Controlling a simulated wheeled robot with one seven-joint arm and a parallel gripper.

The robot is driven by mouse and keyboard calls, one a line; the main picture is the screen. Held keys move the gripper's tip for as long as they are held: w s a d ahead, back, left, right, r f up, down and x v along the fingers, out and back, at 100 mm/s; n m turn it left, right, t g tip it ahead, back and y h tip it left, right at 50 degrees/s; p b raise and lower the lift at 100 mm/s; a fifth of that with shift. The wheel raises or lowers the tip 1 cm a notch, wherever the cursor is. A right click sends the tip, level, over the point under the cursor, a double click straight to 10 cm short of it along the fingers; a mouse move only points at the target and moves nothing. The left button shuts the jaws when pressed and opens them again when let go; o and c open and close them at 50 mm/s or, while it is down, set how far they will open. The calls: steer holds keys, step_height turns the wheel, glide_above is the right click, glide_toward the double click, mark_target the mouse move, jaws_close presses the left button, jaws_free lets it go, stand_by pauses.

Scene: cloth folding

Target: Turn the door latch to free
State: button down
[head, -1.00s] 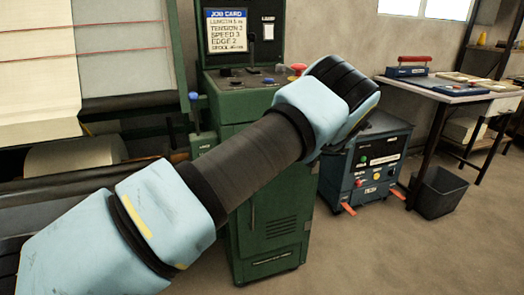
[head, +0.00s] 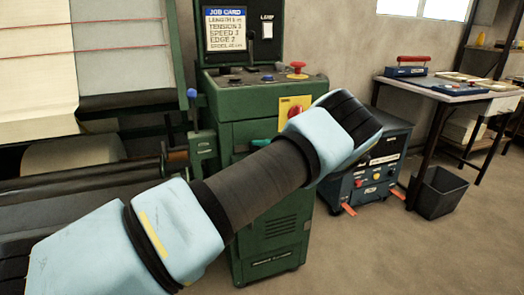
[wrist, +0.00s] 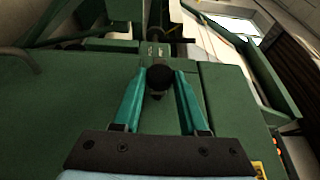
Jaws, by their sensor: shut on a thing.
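My gripper (wrist: 160,76) has teal fingers on both sides of a black round knob (wrist: 160,80) in the wrist view and is shut on it. The knob stands in front of a green machine surface (wrist: 105,75). I take it to be the door latch's knob; its turned position cannot be told. In the head view my forearm crosses in front of the green cabinet (head: 285,105). Only a bit of teal finger (head: 262,143) shows at the cabinet front, and the knob is hidden there.
A red mushroom button (head: 297,66) sits on the cabinet top. A yellow plate with a red rotary switch (head: 295,109) is on its front. A blue unit (head: 368,172), a black bin (head: 440,192) and a workbench (head: 450,88) stand to the right. The floor in front is clear.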

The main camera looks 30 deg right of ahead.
steer(key=shift+c, duration=2.3)
jaws_free()
steer(key=shift+d, duration=0.1)
steer(key=b+v, duration=0.5)
steer(key=v, duration=0.5)
steer(key=shift+s+d, duration=0.2)
steer(key=shift+r, duration=0.1)
